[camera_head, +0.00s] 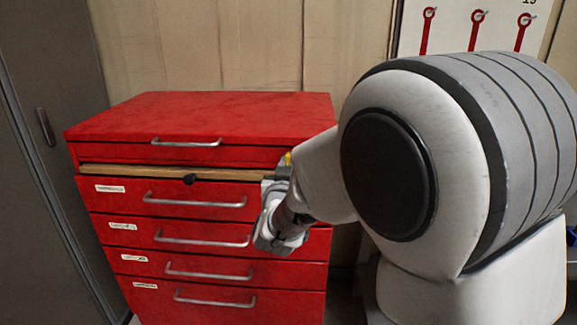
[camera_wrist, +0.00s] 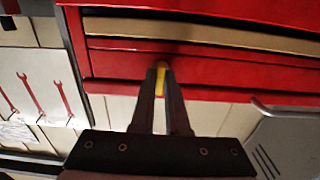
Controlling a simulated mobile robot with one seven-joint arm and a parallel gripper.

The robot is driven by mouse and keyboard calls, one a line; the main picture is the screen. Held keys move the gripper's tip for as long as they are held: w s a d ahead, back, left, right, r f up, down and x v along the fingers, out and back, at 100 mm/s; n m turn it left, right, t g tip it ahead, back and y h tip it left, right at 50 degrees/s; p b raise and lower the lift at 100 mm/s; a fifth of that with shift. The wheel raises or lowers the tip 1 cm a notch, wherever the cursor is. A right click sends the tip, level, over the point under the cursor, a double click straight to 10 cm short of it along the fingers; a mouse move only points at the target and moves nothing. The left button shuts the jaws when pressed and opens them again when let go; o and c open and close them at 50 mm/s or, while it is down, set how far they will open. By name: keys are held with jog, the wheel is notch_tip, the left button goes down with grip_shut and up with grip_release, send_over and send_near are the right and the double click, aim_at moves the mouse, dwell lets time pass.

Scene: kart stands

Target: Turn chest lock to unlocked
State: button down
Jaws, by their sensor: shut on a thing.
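The red chest (camera_head: 200,118) stands left of my arm, with a dark round lock (camera_head: 190,179) at the top middle of its front, just under a tan strip. My gripper (camera_head: 284,166) is at the chest's upper right front, to the right of the lock and apart from it. Its fingers (camera_wrist: 161,80) are shut on a small yellow thing (camera_wrist: 161,71), which also shows in the head view (camera_head: 288,158). I cannot tell whether it is a key. The lock is not visible in the wrist view, and its setting is too small to read.
Drawer handles (camera_head: 195,201) stick out from the chest front. A grey cabinet (camera_head: 45,190) stands on the left. A board with red wrenches (camera_head: 478,32) hangs at the back right. My arm fills much of the right side.

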jog(key=c, duration=0.9)
grip_release()
jog(key=s+b, duration=0.1)
jog(key=s, duration=0.4)
jog(key=s+b, duration=0.1)
jog(key=s, duration=0.5)
jog(key=s+b, duration=0.1)
jog(key=s, duration=0.5)
jog(key=shift+s+a+b, duration=0.2)
jog(key=shift+a+b, duration=0.1)
jog(key=shift+b, duration=0.05)
